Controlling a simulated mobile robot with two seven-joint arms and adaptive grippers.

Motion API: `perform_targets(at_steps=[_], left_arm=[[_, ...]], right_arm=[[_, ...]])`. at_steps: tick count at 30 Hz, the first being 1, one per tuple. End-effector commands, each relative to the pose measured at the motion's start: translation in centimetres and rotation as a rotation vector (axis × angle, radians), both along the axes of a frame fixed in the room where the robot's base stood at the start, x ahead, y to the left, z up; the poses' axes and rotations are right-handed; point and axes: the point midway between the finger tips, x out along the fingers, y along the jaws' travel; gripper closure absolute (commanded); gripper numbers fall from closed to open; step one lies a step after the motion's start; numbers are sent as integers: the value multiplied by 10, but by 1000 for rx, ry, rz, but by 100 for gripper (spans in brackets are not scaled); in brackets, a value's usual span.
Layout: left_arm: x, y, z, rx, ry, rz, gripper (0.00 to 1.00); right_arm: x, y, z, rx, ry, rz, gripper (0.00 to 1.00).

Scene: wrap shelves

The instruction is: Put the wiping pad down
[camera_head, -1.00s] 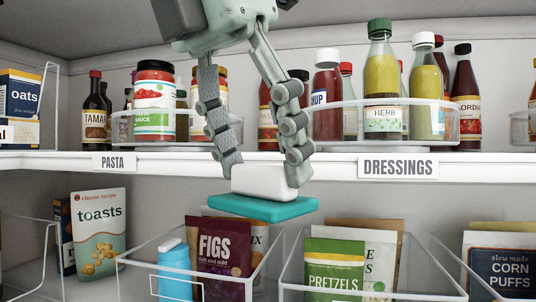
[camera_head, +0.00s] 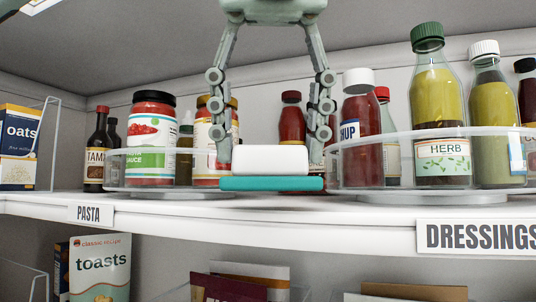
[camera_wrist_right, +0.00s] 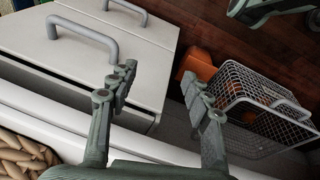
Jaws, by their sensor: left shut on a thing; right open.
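The wiping pad (camera_head: 270,161) has a white block on a teal base. In the head view it is level, at the height of the upper shelf (camera_head: 290,228), in the gap between two clear turntables. My left gripper (camera_head: 271,152) points down and is shut on the white block, one finger at each end. I cannot tell whether the teal base touches the shelf. My right gripper (camera_wrist_right: 160,80) shows in the right wrist view, open and empty, away from the shelves.
The left turntable (camera_head: 112,170) holds sauce jars; the right one (camera_head: 345,162) holds dressing bottles, close beside the pad. Bottles stand behind the pad. The wrist view shows white drawers (camera_wrist_right: 90,60) and a wire basket (camera_wrist_right: 255,110).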

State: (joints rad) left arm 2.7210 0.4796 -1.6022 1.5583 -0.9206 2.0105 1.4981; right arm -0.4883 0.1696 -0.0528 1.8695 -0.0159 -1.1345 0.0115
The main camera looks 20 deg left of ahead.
Motion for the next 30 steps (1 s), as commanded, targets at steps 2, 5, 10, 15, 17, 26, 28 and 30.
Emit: perform_targets(at_steps=[2, 5, 10, 15, 17, 26, 28, 30], left_arm=[[12, 4, 0, -2, 1, 1, 64], [19, 7, 0, -1, 1, 0, 64], [38, 14, 0, -2, 3, 2, 64], [66, 25, -1, -1, 3, 1, 64], [63, 24, -13, 0, 2, -3, 64], [62, 24, -15, -1, 0, -1, 64], [62, 24, -16, -1, 0, -1, 64], [62, 24, -18, 0, 0, -1, 64]], right_arm=[[1, 0, -2, 1, 0, -1, 51], [3, 0, -4, 2, -5, -1, 51], [9, 0, -2, 3, -15, -1, 51], [9, -1, -10, 6, -14, -1, 51], [5, -1, -13, 3, -5, -2, 51], [7, 0, -3, 3, -11, -1, 51], [7, 0, -4, 3, -10, 0, 51], [6, 0, -5, 2, -8, -1, 51]])
